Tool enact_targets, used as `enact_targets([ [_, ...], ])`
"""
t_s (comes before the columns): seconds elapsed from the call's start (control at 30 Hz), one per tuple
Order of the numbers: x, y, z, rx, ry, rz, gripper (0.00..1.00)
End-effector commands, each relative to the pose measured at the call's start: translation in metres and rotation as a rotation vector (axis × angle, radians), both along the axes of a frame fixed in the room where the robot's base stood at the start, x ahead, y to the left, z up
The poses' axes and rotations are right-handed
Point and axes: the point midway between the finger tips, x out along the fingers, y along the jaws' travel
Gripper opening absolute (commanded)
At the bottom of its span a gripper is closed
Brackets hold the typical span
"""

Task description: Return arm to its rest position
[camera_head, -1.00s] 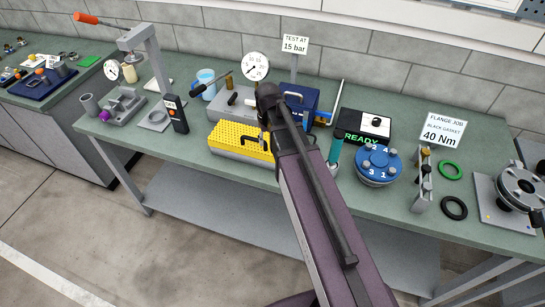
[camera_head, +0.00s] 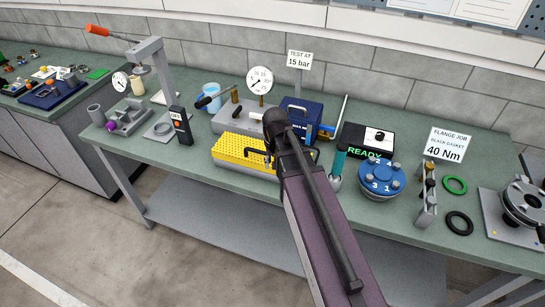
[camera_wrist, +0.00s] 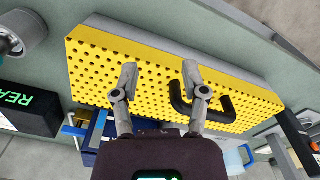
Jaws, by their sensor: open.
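My arm (camera_head: 315,215) reaches over the green bench, its elbow end above the blue case. My gripper (camera_wrist: 159,72) is open in the wrist view, with its two grey fingers apart and nothing between the tips. The fingers are over a yellow perforated block (camera_wrist: 125,70). A black U-shaped handle (camera_wrist: 228,108) shows beside the right finger; whether they touch I cannot tell. In the head view the yellow block (camera_head: 235,150) lies at the bench's front, partly hidden by my arm, and my fingers are mostly hidden.
Around my arm stand a pressure gauge (camera_head: 259,80), a blue case (camera_head: 296,112), a black READY box (camera_head: 366,140) and a blue numbered dial (camera_head: 380,178). A grey press stand (camera_head: 152,75) is at left, a flange (camera_head: 522,203) at right. The floor in front is clear.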

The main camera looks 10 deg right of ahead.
Motion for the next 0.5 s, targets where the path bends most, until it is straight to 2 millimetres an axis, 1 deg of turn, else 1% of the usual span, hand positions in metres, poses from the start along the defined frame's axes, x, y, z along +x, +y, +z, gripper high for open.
enact_targets([
  [0.07,-0.006,0.0,0.0,0.0,0.0,0.008,0.57],
  [0.17,-0.022,0.0,-0.001,0.0,0.0,0.031,0.57],
  [0.3,-0.055,0.0,-0.003,0.0,0.0,0.088,0.57],
  [0.4,-0.075,0.0,-0.004,0.0,0.0,0.127,0.57],
  [0.5,-0.086,0.0,-0.004,0.0,0.0,0.153,0.57],
])
